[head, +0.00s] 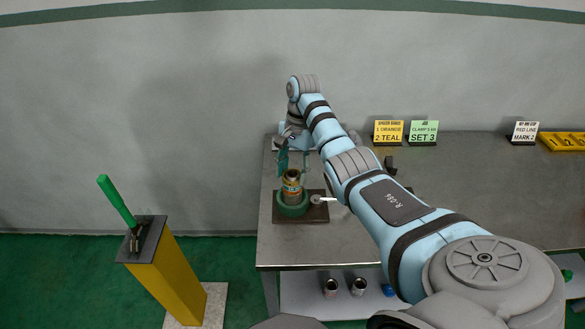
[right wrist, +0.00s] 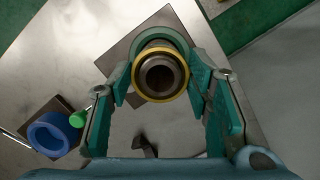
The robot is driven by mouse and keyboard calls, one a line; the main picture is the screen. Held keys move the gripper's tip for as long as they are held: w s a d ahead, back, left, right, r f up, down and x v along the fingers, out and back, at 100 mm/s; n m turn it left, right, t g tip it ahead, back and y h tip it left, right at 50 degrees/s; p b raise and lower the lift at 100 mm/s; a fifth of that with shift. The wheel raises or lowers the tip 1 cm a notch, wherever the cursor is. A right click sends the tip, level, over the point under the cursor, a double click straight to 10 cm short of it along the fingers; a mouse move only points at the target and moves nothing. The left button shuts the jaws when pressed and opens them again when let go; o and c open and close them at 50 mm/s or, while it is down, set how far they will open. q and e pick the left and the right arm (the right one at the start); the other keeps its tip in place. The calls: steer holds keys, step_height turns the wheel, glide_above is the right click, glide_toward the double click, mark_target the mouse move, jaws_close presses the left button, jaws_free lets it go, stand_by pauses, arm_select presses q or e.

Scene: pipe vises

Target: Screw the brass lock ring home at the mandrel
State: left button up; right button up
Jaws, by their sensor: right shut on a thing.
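The mandrel is a dark upright hollow tube (head: 293,174) on a plate (head: 314,212) at the near left of the bench. A green ring (head: 292,209) surrounds its foot. The brass lock ring (right wrist: 137,84) sits around the tube near its top in the right wrist view and shows as a yellowish band in the head view (head: 291,189). My right gripper (head: 293,164) reaches down over the mandrel, its teal fingers (right wrist: 160,84) on opposite sides of the ring, shut on it. The thread under the ring is hidden. My left gripper is not in view.
A yellow post (head: 172,275) with a green-handled tool (head: 117,201) stands left of the bench (head: 330,240). Label cards (head: 388,132) and a yellow tray (head: 563,141) line the back. Metal cups (head: 331,286) stand on the lower shelf. A blue ring (right wrist: 50,134) shows in the wrist view.

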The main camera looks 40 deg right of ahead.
steer(key=m+t+p, duration=0.1)
steer(key=m+p, duration=0.3)
steer(key=m, duration=0.1)
steer(key=shift+r, duration=0.2)
steer(key=m+t+p, duration=0.1)
steer(key=m+p, duration=0.3)
steer(key=m, duration=0.2)
steer(key=shift+m, duration=0.3)
steer(key=shift+f+m+h+p, duration=0.1)
steer(key=shift+m+h+p, duration=0.2)
steer(key=shift+m+p, duration=0.1)
steer(key=shift+f+m, duration=0.15)
steer(key=shift+m, duration=0.15)
